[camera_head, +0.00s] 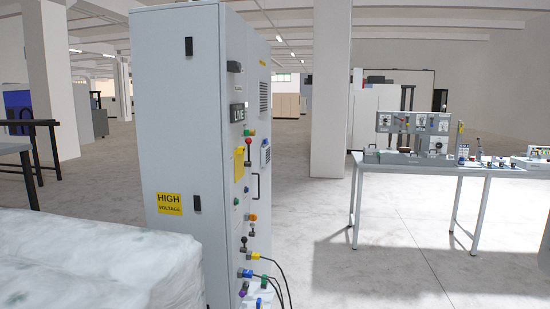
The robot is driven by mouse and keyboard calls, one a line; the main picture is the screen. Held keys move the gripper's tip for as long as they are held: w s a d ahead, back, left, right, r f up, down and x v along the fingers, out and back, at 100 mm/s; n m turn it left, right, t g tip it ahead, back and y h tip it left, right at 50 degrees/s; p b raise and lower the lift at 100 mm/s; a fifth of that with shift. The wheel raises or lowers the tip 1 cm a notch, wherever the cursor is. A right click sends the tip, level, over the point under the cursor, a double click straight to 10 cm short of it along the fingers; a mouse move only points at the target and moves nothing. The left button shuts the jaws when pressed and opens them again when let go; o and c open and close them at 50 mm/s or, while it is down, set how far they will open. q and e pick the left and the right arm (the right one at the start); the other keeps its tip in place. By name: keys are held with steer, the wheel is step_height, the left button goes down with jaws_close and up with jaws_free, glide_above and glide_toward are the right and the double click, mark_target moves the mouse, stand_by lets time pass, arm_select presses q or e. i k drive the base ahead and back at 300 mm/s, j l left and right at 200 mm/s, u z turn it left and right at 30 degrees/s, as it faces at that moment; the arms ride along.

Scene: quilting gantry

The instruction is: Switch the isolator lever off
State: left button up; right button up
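A tall grey electrical cabinet (178,120) stands left of centre, with a yellow HIGH VOLTAGE label (169,204) on its broad side. Its narrow control face is seen at a steep angle. A sign reading LIVE (238,112) is near the top of that face. Below are coloured knobs and a small dark-knobbed lever (244,240) low down. I cannot tell which of these controls is the isolator lever or its position. Neither of my grippers is in view.
Black cables (276,268) hang from sockets low on the cabinet. White wrapped bulk (100,262) fills the lower left. A table (416,171) with instruments stands at the right. Grey floor (320,235) between cabinet and table is clear. A pillar (331,90) stands behind.

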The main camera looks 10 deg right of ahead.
mark_target(249, 141)
steer(key=i+l, duration=0.75)
steer(key=l, duration=0.2)
steer(key=i+l+u, duration=0.1)
steer(key=i+l, duration=0.65)
steer(key=l, duration=0.2)
steer(key=i+l, duration=0.35)
steer(key=i+l+u, duration=0.1)
steer(key=i+l, duration=0.25)
steer(key=l, duration=0.25)
